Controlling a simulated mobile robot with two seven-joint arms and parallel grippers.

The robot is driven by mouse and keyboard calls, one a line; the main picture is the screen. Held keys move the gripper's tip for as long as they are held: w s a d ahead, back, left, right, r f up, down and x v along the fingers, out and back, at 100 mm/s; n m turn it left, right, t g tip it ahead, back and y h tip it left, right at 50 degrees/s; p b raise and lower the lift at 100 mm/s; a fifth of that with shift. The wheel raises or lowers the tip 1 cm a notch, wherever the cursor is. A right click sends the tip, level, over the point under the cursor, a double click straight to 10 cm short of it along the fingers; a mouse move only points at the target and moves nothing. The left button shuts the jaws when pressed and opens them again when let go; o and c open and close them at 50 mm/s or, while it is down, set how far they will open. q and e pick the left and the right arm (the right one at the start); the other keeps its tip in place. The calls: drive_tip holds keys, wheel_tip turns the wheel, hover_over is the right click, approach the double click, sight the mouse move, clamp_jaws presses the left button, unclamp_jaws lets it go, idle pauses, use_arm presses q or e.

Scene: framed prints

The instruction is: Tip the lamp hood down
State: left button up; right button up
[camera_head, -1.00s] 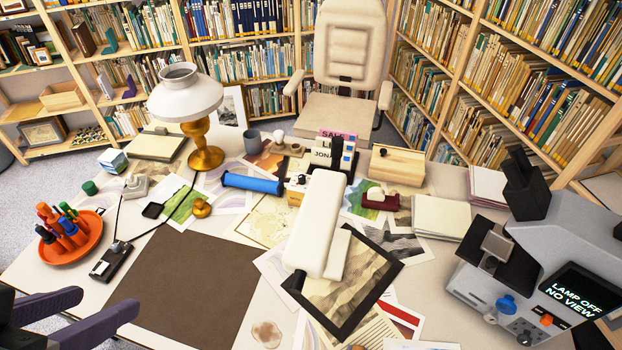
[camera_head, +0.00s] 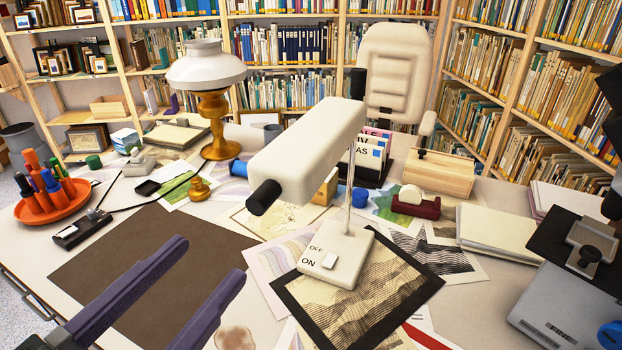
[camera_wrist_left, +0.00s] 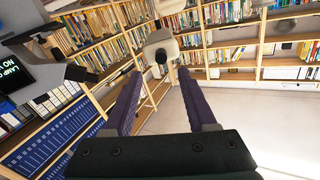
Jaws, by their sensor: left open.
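The white desk lamp has a long boxy hood (camera_head: 310,150) with a dark knob at its near end. A thin stem carries the hood above a white base (camera_head: 337,258) marked OFF and ON. The hood slants from near left to far right, its near end lower in the picture. It also shows end-on in the left wrist view (camera_wrist_left: 160,44), beyond the fingertips. My left gripper (camera_head: 210,257) is open and empty at lower left, apart from the lamp, with two purple fingers. My right gripper is not in view.
The lamp base stands on a dark-framed print (camera_head: 405,290). A brass lamp (camera_head: 213,110) with white shade and an orange tray (camera_head: 72,203) of pens stand left. A grey device (camera_head: 565,300) stands right. The brown mat (camera_head: 135,255) is clear except under my gripper.

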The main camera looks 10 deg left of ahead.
sight(248, 215)
use_arm(q)
drive_tip(key=x, duration=0.9)
drive_tip(key=shift+w+r+p, duration=0.1)
drive_tip(key=shift+p, duration=0.25)
drive_tip(key=shift+c, duration=0.2)
clamp_jaws()
idle(0.6)
